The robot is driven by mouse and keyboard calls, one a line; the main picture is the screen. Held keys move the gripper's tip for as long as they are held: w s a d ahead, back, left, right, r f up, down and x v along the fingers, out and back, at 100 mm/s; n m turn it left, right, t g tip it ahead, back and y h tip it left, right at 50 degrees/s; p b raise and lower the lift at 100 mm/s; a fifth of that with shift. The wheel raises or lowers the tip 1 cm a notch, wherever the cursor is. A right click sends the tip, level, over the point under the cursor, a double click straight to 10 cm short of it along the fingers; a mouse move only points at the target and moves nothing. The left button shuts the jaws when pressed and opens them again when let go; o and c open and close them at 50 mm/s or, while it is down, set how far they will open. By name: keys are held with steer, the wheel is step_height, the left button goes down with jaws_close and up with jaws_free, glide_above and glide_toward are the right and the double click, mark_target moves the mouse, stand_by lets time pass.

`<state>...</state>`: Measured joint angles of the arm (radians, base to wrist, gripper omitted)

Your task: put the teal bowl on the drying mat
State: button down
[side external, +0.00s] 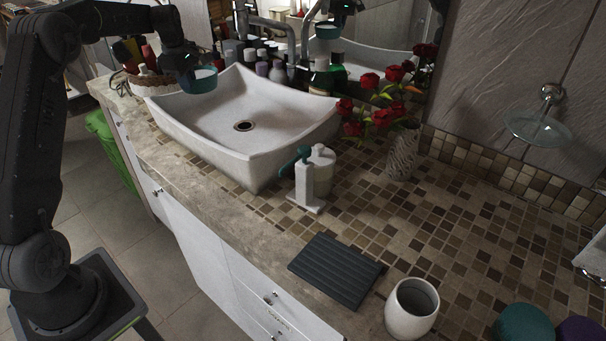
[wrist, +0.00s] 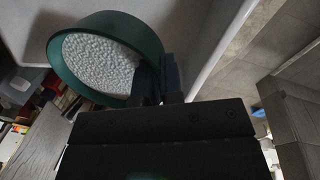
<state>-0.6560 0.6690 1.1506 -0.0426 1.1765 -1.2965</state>
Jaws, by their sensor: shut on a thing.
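The teal bowl (side external: 200,80) is held up by my gripper (side external: 187,72) above the left back corner of the white sink in the side view. In the wrist view the bowl (wrist: 62,76) shows its teal rim and a pale, speckled inside. My gripper (wrist: 160,84) is shut on the bowl's rim in that view. The drying mat (side external: 336,270) is a dark ridged rectangle lying flat near the counter's front edge. Nothing lies on it. The bowl is far from the mat, up and to the left.
The white sink (side external: 243,118), a white soap dispenser (side external: 306,178) and a vase of red roses (side external: 402,153) stand behind the mat. A white cup (side external: 411,307) stands just right of it. A wicker basket (side external: 150,82) and bottles are near the sink's back.

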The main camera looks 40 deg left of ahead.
steer(key=r, duration=0.5)
steer(key=shift+w+d, duration=0.2)
steer(key=shift+d, duration=0.15)
steer(key=w+d+m, duration=0.3)
steer(key=d, duration=1.3)
steer(key=m+h, duration=0.2)
steer(key=m, duration=0.8)
glide_above(313, 270)
steer(key=f, duration=1.4)
steer(key=shift+s+a, duration=0.25)
steer(key=shift+a, duration=0.05)
steer(key=shift+f, duration=1.95)
